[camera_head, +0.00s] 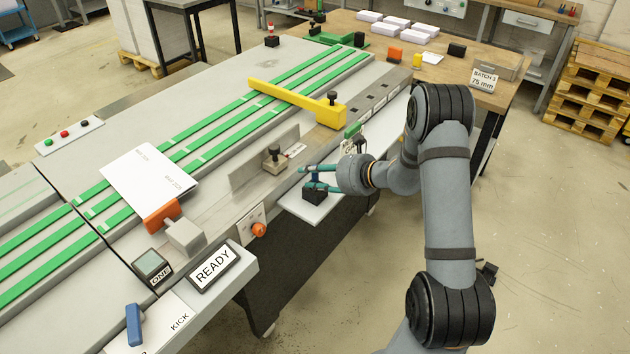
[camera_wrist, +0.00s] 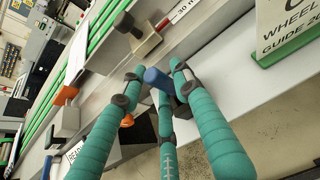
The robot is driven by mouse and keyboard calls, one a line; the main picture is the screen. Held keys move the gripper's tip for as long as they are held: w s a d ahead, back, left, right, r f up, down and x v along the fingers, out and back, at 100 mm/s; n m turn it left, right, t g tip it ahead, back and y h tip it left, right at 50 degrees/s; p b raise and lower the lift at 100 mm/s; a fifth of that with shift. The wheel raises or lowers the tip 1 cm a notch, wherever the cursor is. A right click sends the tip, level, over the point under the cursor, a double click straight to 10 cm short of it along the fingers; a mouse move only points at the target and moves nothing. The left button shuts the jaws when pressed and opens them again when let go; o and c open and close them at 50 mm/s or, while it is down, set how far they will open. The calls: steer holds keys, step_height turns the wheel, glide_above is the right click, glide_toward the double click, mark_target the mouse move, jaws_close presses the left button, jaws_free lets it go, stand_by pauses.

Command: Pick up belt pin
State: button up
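The belt pin (camera_head: 316,178) is a small blue peg in a black block (camera_head: 316,193) on the pale side shelf. In the wrist view the blue pin (camera_wrist: 156,77) shows between my teal fingers, with its lower part and block partly hidden. My gripper (camera_head: 311,178) has its fingers spread on either side of the pin. It also shows in the wrist view (camera_wrist: 156,82), with the upper fingertips apart and the pin between them. I see no clear grip on the pin, and contact with a fingertip is hard to judge.
The pale shelf (camera_head: 293,205) juts from the machine's side. A metal guide with a dark knob (camera_head: 274,153) stands just behind it. A green-based guide card (camera_wrist: 287,30) stands close at the right in the wrist view. An orange knob (camera_head: 259,229) is at the left.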

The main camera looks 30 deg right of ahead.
steer(key=c, duration=0.6)
jaws_close()
steer(key=shift+r, duration=0.15)
